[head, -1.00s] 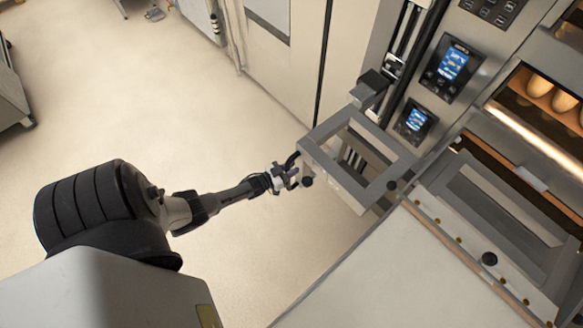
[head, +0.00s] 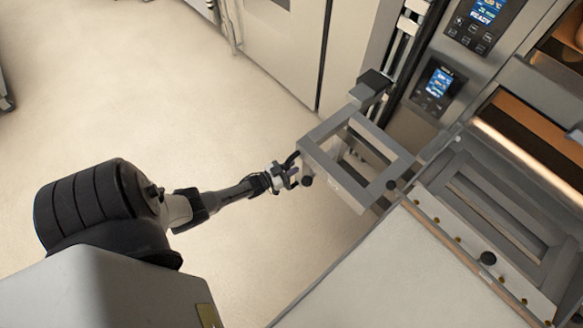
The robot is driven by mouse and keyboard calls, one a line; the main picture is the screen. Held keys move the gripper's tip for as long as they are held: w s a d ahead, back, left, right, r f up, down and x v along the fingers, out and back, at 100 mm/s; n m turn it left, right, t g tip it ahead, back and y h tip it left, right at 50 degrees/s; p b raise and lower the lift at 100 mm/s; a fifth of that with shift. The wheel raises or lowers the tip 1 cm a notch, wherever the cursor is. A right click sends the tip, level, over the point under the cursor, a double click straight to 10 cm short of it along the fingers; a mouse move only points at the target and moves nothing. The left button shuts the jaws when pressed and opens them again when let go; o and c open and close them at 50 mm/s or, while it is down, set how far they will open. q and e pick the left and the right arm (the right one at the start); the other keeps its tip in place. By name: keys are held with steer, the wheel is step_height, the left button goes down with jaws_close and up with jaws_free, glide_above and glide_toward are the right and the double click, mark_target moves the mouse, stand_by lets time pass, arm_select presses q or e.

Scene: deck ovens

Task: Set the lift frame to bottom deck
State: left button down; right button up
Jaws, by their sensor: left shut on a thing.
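The lift frame (head: 323,131) is a grey, open rectangular frame in the middle of the head view. It juts out from a bracket (head: 371,86) on the vertical rail (head: 402,42) at the left end of the ovens. My left gripper (head: 287,175) is shut on the lift frame at its near left corner, beside a round black knob (head: 307,181). The exact grip is small and partly hidden. My right gripper is out of view.
The deck ovens stand at the right, with lit control panels (head: 437,87) and glowing decks (head: 515,125). A pale-topped loader (head: 385,275) with a grey front frame lies right of the lift frame.

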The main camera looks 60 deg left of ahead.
arm_select(q)
steer(key=shift+s+f, duration=0.15)
steer(key=shift+f, duration=0.2)
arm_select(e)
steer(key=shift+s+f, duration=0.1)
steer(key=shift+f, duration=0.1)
arm_select(q)
steer(key=c, duration=1.4)
jaws_free()
steer(key=o, duration=0.4)
steer(key=shift+r, duration=0.1)
steer(key=shift+o, duration=0.2)
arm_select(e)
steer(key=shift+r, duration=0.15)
arm_select(q)
steer(key=s+p, duration=0.2)
steer(key=s, duration=1.1)
steer(key=shift+s+d, duration=0.15)
steer(key=shift+s, duration=0.15)
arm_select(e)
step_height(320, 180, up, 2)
